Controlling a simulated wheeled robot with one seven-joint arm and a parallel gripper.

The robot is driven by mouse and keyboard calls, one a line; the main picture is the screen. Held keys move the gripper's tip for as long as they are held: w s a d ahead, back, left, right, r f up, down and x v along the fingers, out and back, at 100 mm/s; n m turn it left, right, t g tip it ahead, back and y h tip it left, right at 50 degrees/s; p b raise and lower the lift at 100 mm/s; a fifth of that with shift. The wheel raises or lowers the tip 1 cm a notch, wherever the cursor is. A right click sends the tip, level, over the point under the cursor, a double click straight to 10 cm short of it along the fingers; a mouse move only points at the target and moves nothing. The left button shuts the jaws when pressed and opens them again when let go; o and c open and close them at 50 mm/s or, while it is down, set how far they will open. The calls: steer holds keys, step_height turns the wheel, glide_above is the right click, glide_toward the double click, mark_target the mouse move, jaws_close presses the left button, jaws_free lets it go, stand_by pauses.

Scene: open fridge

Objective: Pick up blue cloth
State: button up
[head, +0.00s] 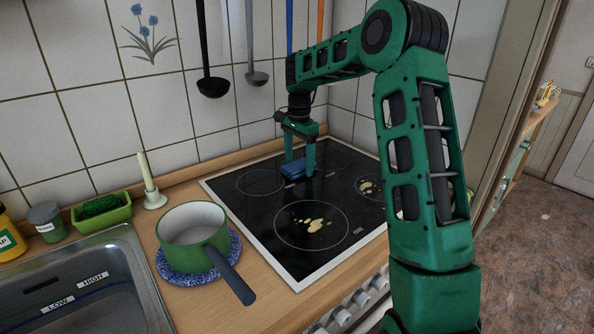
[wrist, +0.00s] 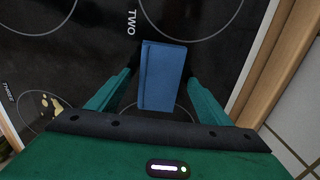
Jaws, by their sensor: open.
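The blue cloth (head: 293,169) is a small folded block lying on the black glass cooktop toward its back. In the wrist view the blue cloth (wrist: 162,76) lies near the word TWO, with its near part between my fingers. My gripper (head: 300,165) is at the cloth, pointing down, with its green fingers spread. In the wrist view my gripper (wrist: 160,90) is open, one finger on each side of the cloth. I cannot tell whether the fingers touch it.
The cooktop (head: 230,206) has yellow spills (head: 312,225) on its front and right burners. A green pot (head: 192,234) on a blue trivet, a candle (head: 149,176) and a sink (head: 90,290) are on the left. Ladles (head: 211,86) hang on the tiled wall behind.

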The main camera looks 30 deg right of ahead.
mark_target(301, 165)
steer(key=c, duration=1.1)
steer(key=shift+c, duration=0.2)
steer(key=shift+s+r, duration=0.25)
steer(key=shift+r, duration=0.25)
step_height(301, 165, up, 6)
steer(key=shift+f, duration=0.2)
steer(key=shift+s+d+r, duration=0.1)
steer(key=shift+s+r, duration=0.15)
steer(key=s+d, duration=0.1)
steer(key=s, duration=0.8)
steer(key=s+d, duration=0.2)
steer(key=s, duration=0.7)
steer(key=shift+s+d, duration=0.25)
steer(key=shift+s, duration=0.1)
